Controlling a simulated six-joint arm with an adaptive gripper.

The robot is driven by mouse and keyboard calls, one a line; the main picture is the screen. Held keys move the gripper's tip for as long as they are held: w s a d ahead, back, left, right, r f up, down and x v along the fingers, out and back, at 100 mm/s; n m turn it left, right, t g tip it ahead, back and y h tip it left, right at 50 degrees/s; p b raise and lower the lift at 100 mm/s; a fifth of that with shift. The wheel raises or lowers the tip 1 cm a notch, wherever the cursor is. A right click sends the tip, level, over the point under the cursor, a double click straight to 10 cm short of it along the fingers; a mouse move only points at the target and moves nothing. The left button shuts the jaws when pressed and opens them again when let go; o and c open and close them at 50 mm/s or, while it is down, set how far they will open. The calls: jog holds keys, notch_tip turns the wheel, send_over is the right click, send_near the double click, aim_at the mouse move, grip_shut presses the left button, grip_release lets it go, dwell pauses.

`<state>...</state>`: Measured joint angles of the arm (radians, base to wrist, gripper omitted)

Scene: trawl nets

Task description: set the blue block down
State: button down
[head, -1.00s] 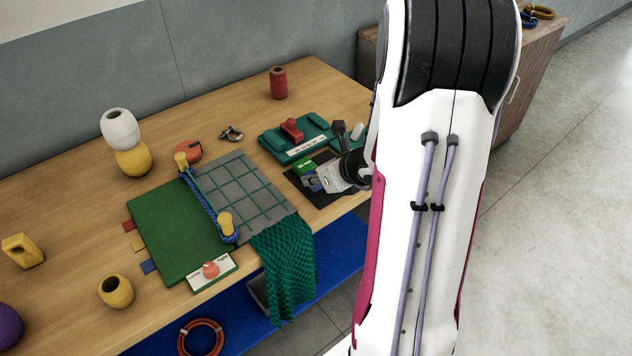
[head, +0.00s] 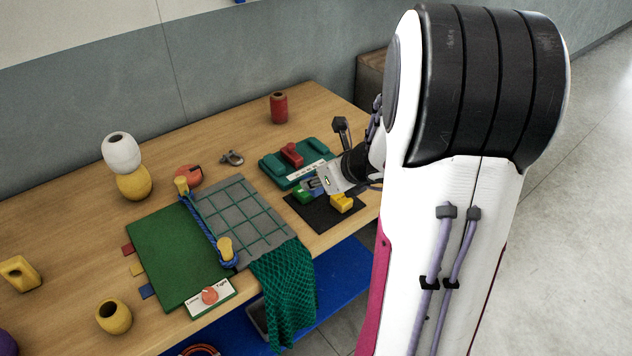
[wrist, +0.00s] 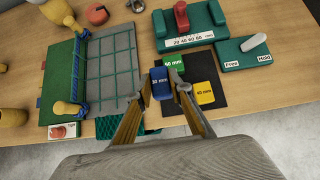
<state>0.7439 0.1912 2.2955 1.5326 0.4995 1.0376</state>
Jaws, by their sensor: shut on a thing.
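The blue block (wrist: 160,83) is between the fingertips of my gripper (wrist: 166,85) in the wrist view. The fingers are shut on it. It appears over the left edge of a black mat (wrist: 232,88); I cannot tell its height. A green block (wrist: 174,64) marked 60 mm stands just beyond it, and a yellow block (wrist: 204,92) marked 40 mm stands to the right, both on the mat. In the head view, my gripper (head: 318,184) is over the back of the mat (head: 318,219), partly hiding the blocks.
A green gauge stand with a red slider (wrist: 181,16) is behind the mat. A green Free/Hold panel with a white lever (wrist: 254,43) is at the right. The grey net board (wrist: 113,70) lies to the left. The mat's front part is bare, close to the table edge.

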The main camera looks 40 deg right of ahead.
jog(key=shift+w, duration=0.1)
dwell(0.5)
jog(key=w+d, duration=0.2)
jog(key=w, duration=1.4)
jog(key=w+d, duration=0.3)
jog(key=w, duration=1.4)
jog(key=shift+d, duration=0.15)
jog(key=shift+f, duration=0.2)
jog(key=shift+f, duration=3)
jog(key=shift+f, duration=1.9)
jog(key=shift+f, duration=0.1)
